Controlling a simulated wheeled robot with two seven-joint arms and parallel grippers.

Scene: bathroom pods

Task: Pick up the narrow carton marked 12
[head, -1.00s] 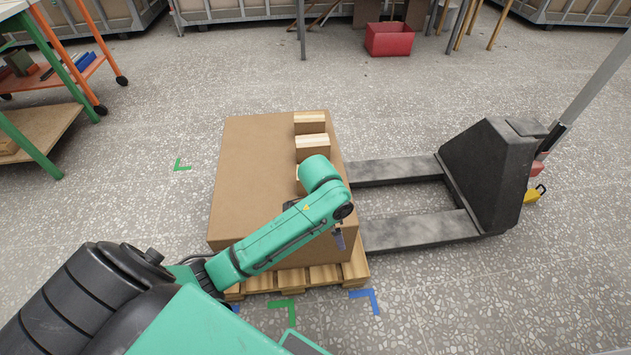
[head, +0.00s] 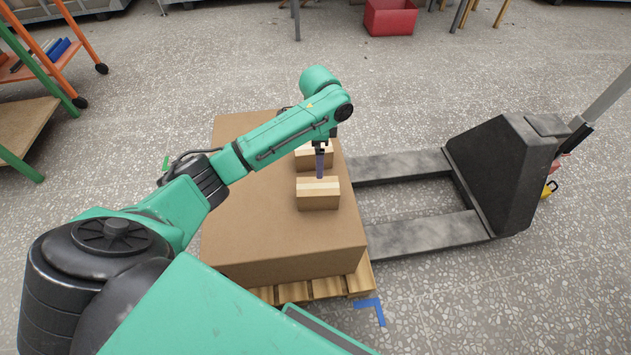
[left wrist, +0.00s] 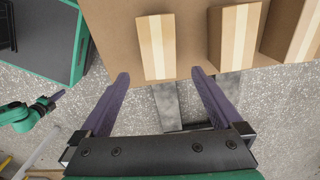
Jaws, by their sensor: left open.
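Several small brown cartons with pale tape strips stand in a row along the right edge of a large brown box (head: 255,235). In the head view the nearest carton (head: 318,201) is clear, one behind it (head: 312,161) is partly covered, and my arm hides the rest. The left wrist view shows a narrow carton (left wrist: 157,47), a second carton (left wrist: 235,35) and a third (left wrist: 292,28). No number is readable. My left gripper (left wrist: 160,74) is open and empty, its purple fingertips either side of the narrow carton's near end in the picture. Contact cannot be told.
The large box rests on a wooden pallet (head: 327,288). A dark pallet jack (head: 505,170) stands at the right, its forks reaching toward it. A red bin (head: 389,17) stands at the back. My right arm shows at the left wrist view's left edge; its jaws are unclear.

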